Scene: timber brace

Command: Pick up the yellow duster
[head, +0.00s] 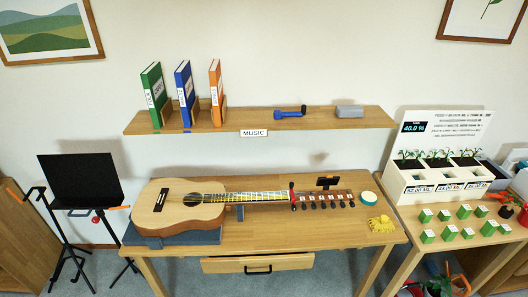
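The yellow duster (381,224) lies on the wooden table (300,236), near its right end. It looks crumpled, with a fringed edge. It lies in front of a round teal-and-cream item (369,198) and right of the guitar's headstock. Nothing is seen touching it from above. Neither of my grippers can be made out in the head view.
An acoustic guitar (178,205) lies across the table on a grey support. A shelf (350,121) above holds three binders, a blue tool and a grey block. A black music stand (80,182) is at left. A planter (420,181) and several green boxes stand on the right table.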

